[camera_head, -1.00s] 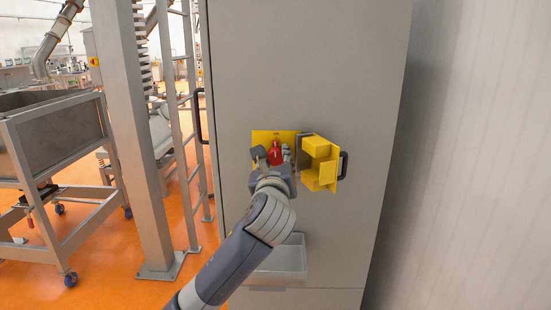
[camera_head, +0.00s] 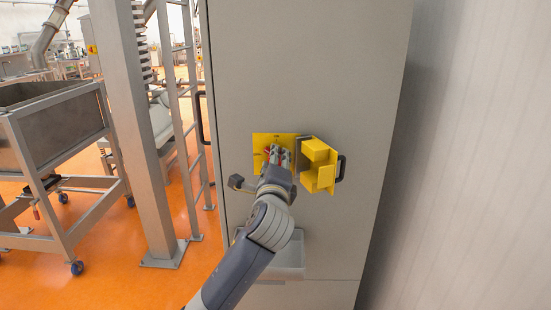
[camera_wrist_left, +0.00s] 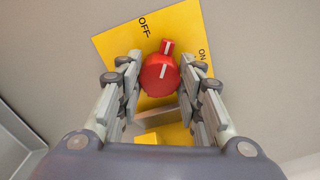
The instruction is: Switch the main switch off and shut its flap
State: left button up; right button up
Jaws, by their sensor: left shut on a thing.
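The red main switch (camera_wrist_left: 158,77) is a round knob with a narrow red tip and white marks, on a yellow plate (camera_wrist_left: 112,45) lettered OFF and ON. In the left wrist view its tip points between the two words. In the head view the yellow plate (camera_head: 260,142) is on the grey cabinet, and the knob is mostly hidden by my gripper. My left gripper (camera_wrist_left: 160,85) is shut on the switch, one finger on each side. The yellow flap (camera_head: 319,170), box-shaped with a black handle (camera_head: 341,168), stands open to the right of the plate. My right gripper is not in view.
The grey cabinet (camera_head: 310,70) fills the middle, with a long black handle (camera_head: 200,118) at its left edge. A metal tray (camera_head: 290,262) sits below the switch. A steel column (camera_head: 140,140) and a wheeled cart (camera_head: 60,180) stand left.

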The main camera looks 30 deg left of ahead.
pick_arm(q)
jog(key=n+p, duration=0.1)
jog(key=n, duration=0.5)
jog(key=shift+n, duration=0.4)
dwell(0.4)
jog(key=o, duration=1.1)
jog(key=shift+c, duration=0.2)
jog(key=v, duration=1.2)
jog(key=shift+f, duration=0.1)
